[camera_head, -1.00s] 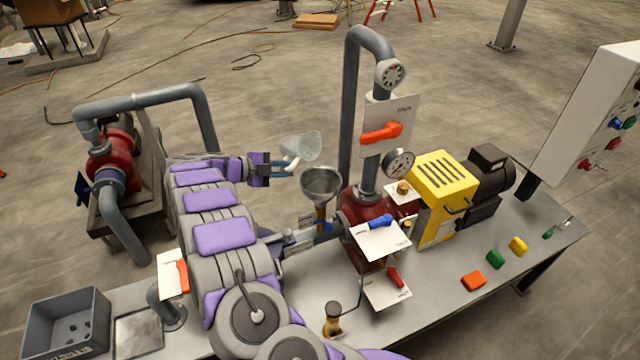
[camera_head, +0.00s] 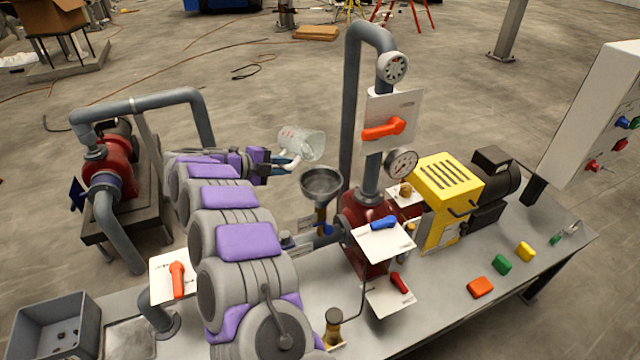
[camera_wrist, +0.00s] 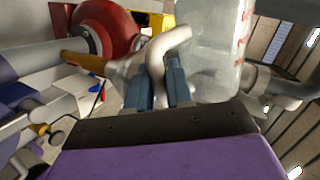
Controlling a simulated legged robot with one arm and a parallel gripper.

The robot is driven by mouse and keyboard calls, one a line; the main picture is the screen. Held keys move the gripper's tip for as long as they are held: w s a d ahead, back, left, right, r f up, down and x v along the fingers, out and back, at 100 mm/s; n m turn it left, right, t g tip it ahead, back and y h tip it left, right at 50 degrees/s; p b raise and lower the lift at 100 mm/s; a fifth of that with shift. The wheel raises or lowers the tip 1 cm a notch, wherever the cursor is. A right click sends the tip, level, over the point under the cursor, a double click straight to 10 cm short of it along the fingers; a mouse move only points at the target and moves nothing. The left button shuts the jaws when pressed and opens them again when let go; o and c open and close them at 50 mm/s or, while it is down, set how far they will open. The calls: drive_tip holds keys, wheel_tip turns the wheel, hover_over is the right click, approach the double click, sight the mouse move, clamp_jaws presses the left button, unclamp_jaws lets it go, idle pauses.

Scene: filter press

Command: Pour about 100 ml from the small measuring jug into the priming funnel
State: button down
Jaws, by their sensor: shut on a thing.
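The small measuring jug (camera_head: 303,144) is clear with red marks and lies tilted well over in the head view, its handle toward my gripper. My gripper (camera_head: 285,162) is shut on the jug's pale handle. The wrist view shows the fingers (camera_wrist: 165,85) closed on the handle and the jug's clear wall (camera_wrist: 222,45) beside it. The priming funnel (camera_head: 321,183) is a grey open cone, below and slightly right of the jug, apart from it. I cannot make out liquid in the jug or a stream falling.
A vertical grey pipe (camera_head: 352,110) stands just right of the jug. A white plate with an orange lever (camera_head: 385,130), a gauge (camera_head: 401,163) and a yellow guard (camera_head: 447,185) are further right. A grey bin (camera_head: 55,325) sits at lower left.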

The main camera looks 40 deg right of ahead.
drive_tip(key=shift+s+b, duration=0.15)
drive_tip(key=shift+b, duration=0.3)
drive_tip(key=shift+r+p, duration=0.2)
drive_tip(key=shift+p, duration=0.3)
drive_tip(key=shift+w+p, duration=0.35)
drive_tip(key=shift+p, duration=0.8)
drive_tip(key=shift+f+n+g+p, duration=0.2)
drive_tip(key=shift+n+g+p, duration=0.25)
drive_tip(key=shift+p, duration=0.35)
drive_tip(key=shift+s+f, duration=0.1)
drive_tip(key=shift+f, duration=0.25)
drive_tip(key=shift+s+n+p, duration=0.1)
drive_tip(key=shift+n+p, duration=0.25)
drive_tip(key=shift+p, duration=0.05)
drive_tip(key=shift+s+d+r+n+g+p, duration=0.15)
drive_tip(key=shift+r+n+g+p, duration=0.35)
drive_tip(key=shift+p, duration=0.55)
drive_tip(key=shift+s+f+n+g, duration=0.1)
drive_tip(key=shift+f+n+g, duration=0.15)
drive_tip(key=shift+f+n, duration=0.1)
drive_tip(key=shift+h, duration=0.3)
